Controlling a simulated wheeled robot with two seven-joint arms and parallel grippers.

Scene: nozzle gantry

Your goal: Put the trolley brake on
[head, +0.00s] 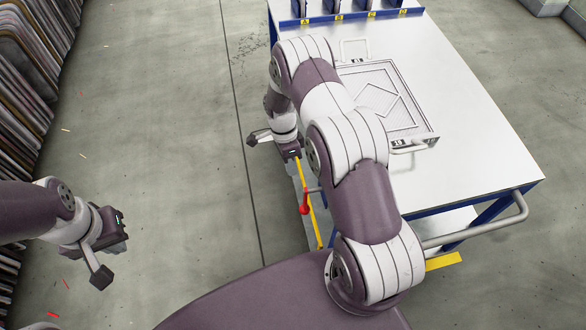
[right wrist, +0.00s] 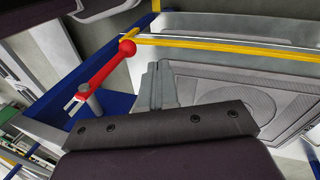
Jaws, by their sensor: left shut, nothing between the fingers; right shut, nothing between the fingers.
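The trolley (head: 490,150) has a pale top and a blue frame. Its red brake lever (head: 305,201) shows on its left side, by a yellow strip. In the right wrist view the red lever (right wrist: 103,70) runs from a grey pivot peg up to a red ball end, left of my fingers. My right gripper (head: 295,160) points down beside the trolley's left edge, beyond the lever; its fingers (right wrist: 155,86) are shut and empty, apart from the lever. My left gripper (head: 118,240) is over bare floor at the left; its fingers are hard to make out.
A framed panel (head: 380,95) with handles lies on the trolley top. A blue rack (head: 345,17) stands at its far end. A grey push handle (head: 490,226) sticks out at the near right. Stacked panels (head: 30,70) line the left side.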

